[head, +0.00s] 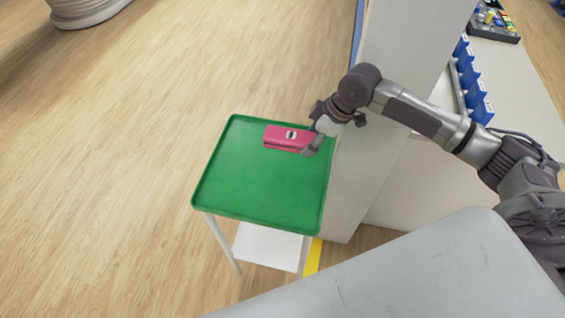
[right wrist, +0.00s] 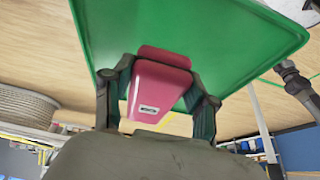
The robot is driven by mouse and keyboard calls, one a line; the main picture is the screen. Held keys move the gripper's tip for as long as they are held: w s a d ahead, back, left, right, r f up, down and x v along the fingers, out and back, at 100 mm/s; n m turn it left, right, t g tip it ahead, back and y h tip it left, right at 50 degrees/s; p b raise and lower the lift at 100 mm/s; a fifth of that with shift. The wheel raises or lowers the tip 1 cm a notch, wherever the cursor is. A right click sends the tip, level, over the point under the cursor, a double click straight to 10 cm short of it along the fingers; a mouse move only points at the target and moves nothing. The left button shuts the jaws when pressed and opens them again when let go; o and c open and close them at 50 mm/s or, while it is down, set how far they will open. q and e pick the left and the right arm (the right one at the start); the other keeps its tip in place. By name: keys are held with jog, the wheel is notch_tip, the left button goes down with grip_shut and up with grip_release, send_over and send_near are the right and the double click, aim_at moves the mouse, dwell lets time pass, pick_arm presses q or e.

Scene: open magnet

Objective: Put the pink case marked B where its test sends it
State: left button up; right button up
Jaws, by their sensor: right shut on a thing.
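The pink case (head: 287,139) has a small label with a dark mark on its face; the letter is too small to read. It is at the far part of a green tray-topped stand (head: 262,185). My right gripper (head: 312,141) is shut on the right end of the case. In the right wrist view the pink case (right wrist: 158,88) sits between both fingers of my right gripper (right wrist: 155,100), with the green tray (right wrist: 225,45) behind it. I cannot tell whether the case touches the tray. My left gripper is not in view.
A pale partition (head: 385,60) stands right beside the tray stand. Behind it a white bench (head: 505,75) carries a row of blue bins (head: 474,85). A grey surface (head: 430,275) fills the near right. Wooden floor to the left is open; a round pale object (head: 85,10) stands far left.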

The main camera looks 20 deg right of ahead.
send_over(281, 169)
jog(key=d, duration=0.1)
jog(key=f, duration=0.2)
jog(key=s+f, duration=0.1)
jog(key=shift+f+p, duration=0.4)
notch_tip(281, 169, down, 4)
jog(key=shift+f, duration=0.1)
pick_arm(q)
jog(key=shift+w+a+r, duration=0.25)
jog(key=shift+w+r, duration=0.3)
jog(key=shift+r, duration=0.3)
pick_arm(e)
jog(key=o, duration=1.2)
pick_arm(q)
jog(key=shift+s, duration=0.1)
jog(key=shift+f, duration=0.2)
pick_arm(e)
jog(key=v, duration=1.2)
jog(key=shift+w, duration=0.1)
